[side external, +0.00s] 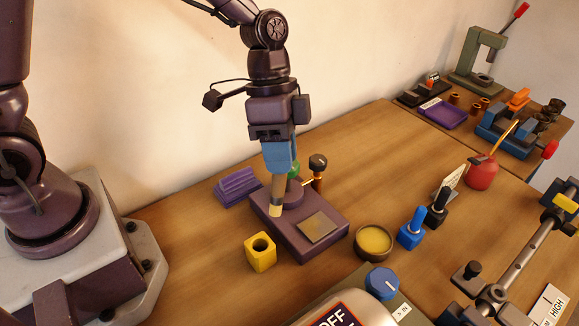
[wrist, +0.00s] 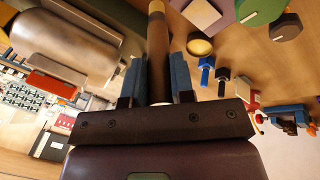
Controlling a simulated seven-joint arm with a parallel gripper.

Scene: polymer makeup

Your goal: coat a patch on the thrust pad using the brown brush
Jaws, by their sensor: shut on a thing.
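My gripper (side external: 279,160) is shut on the brown brush (side external: 278,188) and holds it pointing down. The brush also shows between the blue fingers in the wrist view (wrist: 158,50), with a dark band and pale tip. The thrust pad appears to be the grey-tan square plate (side external: 320,228) on a purple base block (side external: 297,242); it also shows in the wrist view (wrist: 201,13). The brush tip appears left of the pad, in front of the base's left part; its height is unclear. A round bowl of yellow paste (side external: 374,240) stands right of the base.
A yellow block with a hole (side external: 260,252) stands left of the base. Blue (side external: 411,231) and black (side external: 437,210) brushes stand in holders to the right. A dark-knobbed post (side external: 318,168) rises behind the base. A blue knob (side external: 382,282) is in front.

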